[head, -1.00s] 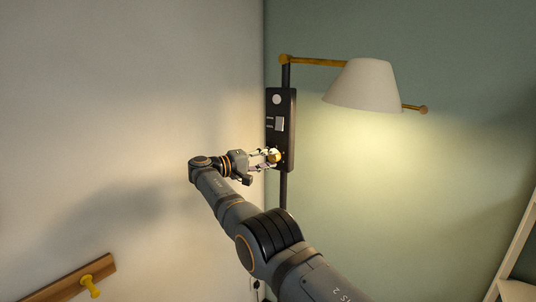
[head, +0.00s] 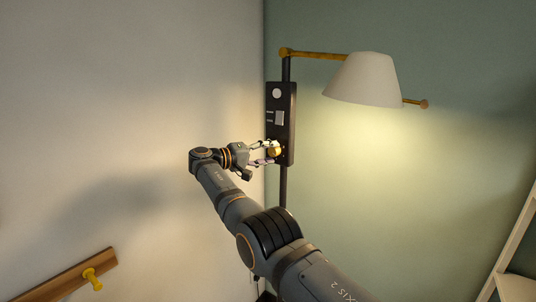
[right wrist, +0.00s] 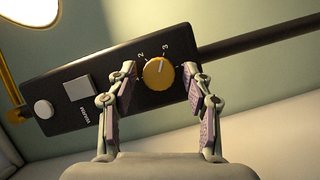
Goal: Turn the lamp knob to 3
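The yellow knob (right wrist: 158,73) sits on the black lamp panel (right wrist: 62,112), with printed numbers 2 and 3 beside it in the right wrist view. Its pale pointer line points towards the 3. The knob also shows in the head view (head: 274,150). My right gripper (right wrist: 160,76) is open, with one finger on each side of the knob and a visible gap on both sides. It also shows in the head view (head: 270,152). The lamp shade (head: 364,80) is lit. My left gripper is not in view.
The panel also carries a round white button (right wrist: 43,109) and a square grey switch (right wrist: 79,88). A dark pole runs above and below the panel. A wooden rail with a yellow peg (head: 92,279) is at lower left, and a white shelf (head: 515,287) at lower right.

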